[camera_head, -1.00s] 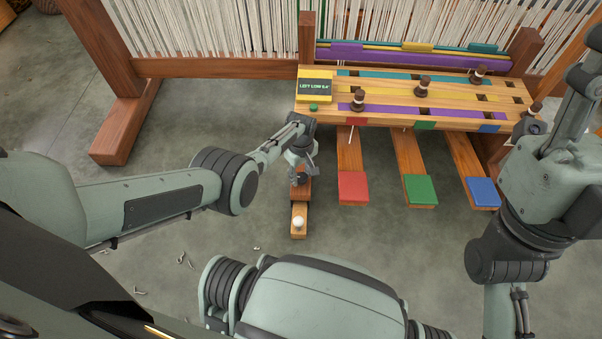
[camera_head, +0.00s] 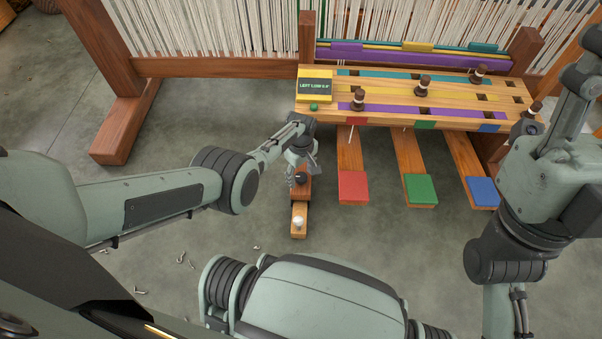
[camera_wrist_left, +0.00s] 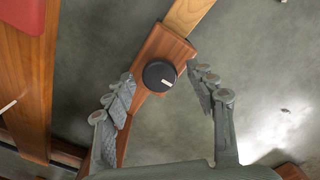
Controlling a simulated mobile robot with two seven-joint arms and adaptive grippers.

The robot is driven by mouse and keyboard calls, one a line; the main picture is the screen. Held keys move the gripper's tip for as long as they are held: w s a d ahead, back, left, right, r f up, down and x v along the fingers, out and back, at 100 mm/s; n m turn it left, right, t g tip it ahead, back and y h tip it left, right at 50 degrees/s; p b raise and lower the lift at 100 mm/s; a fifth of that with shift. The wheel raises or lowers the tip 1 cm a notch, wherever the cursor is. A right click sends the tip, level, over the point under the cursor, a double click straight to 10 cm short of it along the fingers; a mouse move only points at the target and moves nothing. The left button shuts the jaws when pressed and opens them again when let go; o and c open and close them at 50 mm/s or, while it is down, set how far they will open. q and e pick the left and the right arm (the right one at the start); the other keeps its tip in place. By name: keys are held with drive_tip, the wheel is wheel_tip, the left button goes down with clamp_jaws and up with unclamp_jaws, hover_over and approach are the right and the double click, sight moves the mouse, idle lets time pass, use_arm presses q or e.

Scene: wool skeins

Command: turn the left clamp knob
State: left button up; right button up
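The clamp knob is a round black knob (camera_head: 301,178) with a white mark, on a reddish-brown wooden block (camera_head: 301,190). The knob also shows in the left wrist view (camera_wrist_left: 159,75), with its mark toward the lower right. My left gripper (camera_head: 302,167) is directly over the block in the head view. In the left wrist view its two fingers (camera_wrist_left: 163,88) are spread on either side of the knob, with clear gaps, so it is open and empty. My right gripper is not in view; only my right arm shows at the right.
A display (camera_head: 315,87) reads "LEFT LOW" with a small number I cannot read surely. Red (camera_head: 353,187), green (camera_head: 421,188) and blue (camera_head: 483,192) pedals lie to the right. A white ball-like end (camera_head: 299,222) sits on the lighter wood below the block.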

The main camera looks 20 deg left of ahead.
sight(301, 176)
use_arm(q)
drive_tip(key=shift+r, duration=0.1)
wheel_tip(301, 176, up, 12)
idle(0.7)
idle(0.3)
